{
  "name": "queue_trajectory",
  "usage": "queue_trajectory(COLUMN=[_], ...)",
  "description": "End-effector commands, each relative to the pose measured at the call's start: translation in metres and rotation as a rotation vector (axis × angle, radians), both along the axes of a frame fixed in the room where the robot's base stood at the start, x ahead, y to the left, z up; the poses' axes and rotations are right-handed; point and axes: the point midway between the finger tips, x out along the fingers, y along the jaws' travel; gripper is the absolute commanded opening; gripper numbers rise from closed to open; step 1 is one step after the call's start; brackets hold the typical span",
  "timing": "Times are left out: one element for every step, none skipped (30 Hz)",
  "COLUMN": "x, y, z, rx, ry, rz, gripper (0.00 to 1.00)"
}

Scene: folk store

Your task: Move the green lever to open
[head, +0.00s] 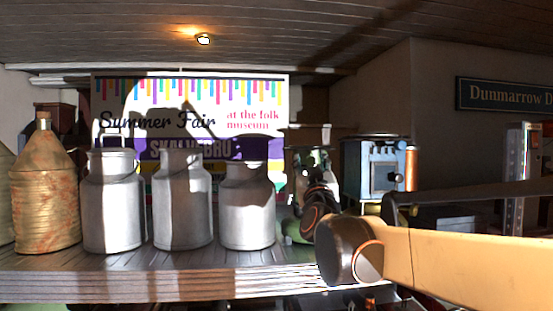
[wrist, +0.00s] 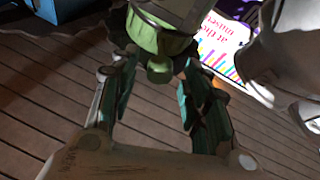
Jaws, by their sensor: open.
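In the wrist view, a pale body with a green collar (wrist: 146,36) stands at the top centre. A short green knob (wrist: 159,69), which looks like the end of the green lever, sticks out from it toward me. My gripper (wrist: 157,62) is open, with one teal-padded finger on each side of the knob. I cannot tell whether either finger touches it. In the head view, a green object (head: 296,229) shows on the shelf, mostly hidden behind my arm and gripper. The lever itself cannot be made out there.
A blue box-like machine (head: 384,168) stands to the right, close to my arm. A Summer Fair poster (head: 200,100) is behind the cans.

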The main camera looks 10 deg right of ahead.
Motion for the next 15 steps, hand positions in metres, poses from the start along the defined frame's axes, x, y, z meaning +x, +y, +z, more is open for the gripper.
queue_trajectory(x=[0.006,0.009,0.012,0.014,0.016,0.017,0.018,0.019,0.019,0.02,0.02,0.02,0.02,0.02,0.019], y=[-0.001,-0.001,-0.002,-0.002,-0.002,-0.003,-0.003,-0.003,-0.003,-0.003,-0.003,-0.003,-0.003,-0.003,-0.003], z=[0.004,0.005,0.006,0.007,0.007,0.008,0.008,0.008,0.008,0.008,0.008,0.008,0.008,0.008,0.008], rx=[-0.001,-0.001,-0.001,0.0,0.0,0.0,0.0,0.0,0.0,0.0,0.0,0.0,0.0,0.0,0.0], ry=[0.0,0.0,0.0,0.0,0.0,0.0,0.0,0.0,0.0,0.0,0.0,0.0,0.0,0.0,0.0], rz=[0.0,0.0,0.0,0.0,0.0,0.0,0.0,0.0,0.0,0.0,0.0,0.0,0.0,0.0,0.0], gripper=[0.43,0.43,0.43,0.43,0.43,0.43,0.43,0.43,0.43,0.43,0.43,0.43,0.43,0.43,0.43])
